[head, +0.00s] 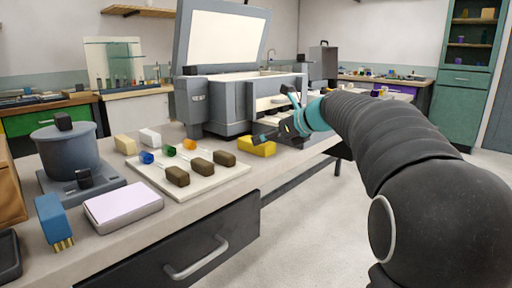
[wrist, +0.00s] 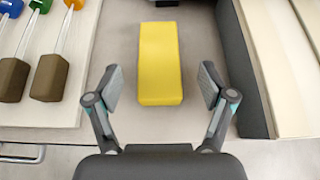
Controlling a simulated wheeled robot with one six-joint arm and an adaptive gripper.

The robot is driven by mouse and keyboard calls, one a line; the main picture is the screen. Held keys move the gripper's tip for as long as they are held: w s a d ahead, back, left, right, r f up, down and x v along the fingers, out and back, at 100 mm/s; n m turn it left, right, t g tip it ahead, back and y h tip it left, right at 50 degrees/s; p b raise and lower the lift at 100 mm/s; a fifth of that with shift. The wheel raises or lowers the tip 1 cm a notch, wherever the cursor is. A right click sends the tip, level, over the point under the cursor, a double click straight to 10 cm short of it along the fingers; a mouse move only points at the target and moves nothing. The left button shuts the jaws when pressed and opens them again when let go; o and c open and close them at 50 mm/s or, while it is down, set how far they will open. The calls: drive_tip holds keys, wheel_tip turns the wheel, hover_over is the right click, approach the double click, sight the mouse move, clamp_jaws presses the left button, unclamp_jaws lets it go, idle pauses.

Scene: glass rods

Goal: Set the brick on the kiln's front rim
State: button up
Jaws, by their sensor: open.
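A yellow brick (head: 258,148) lies on the bench in front of the kiln. In the wrist view the yellow brick (wrist: 160,65) lies lengthwise between my spread fingers, its near end level with the pads. My open gripper (wrist: 160,90) is empty, with a gap on each side of the brick. In the head view my gripper (head: 284,125) is beside the brick, partly hidden by its own links. The grey kiln (head: 235,108) stands behind the brick with its lid (head: 225,38) raised. Its front rim is partly visible; my arm hides part of the area to its right.
A pale board (head: 205,180) with several glass rods on dark blocks lies left of the brick. A grey pot (head: 68,150) and a lilac-topped pad (head: 123,206) stand further left. In the wrist view a dark edge and cream slabs (wrist: 285,60) are close on the right.

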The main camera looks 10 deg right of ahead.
drive_tip(key=shift+f+x, duration=0.25)
drive_tip(key=shift+x, duration=2.45)
drive_tip(key=shift+s+r, duration=0.1)
drive_tip(key=shift+s, duration=0.05)
drive_tip(key=c, duration=1.5)
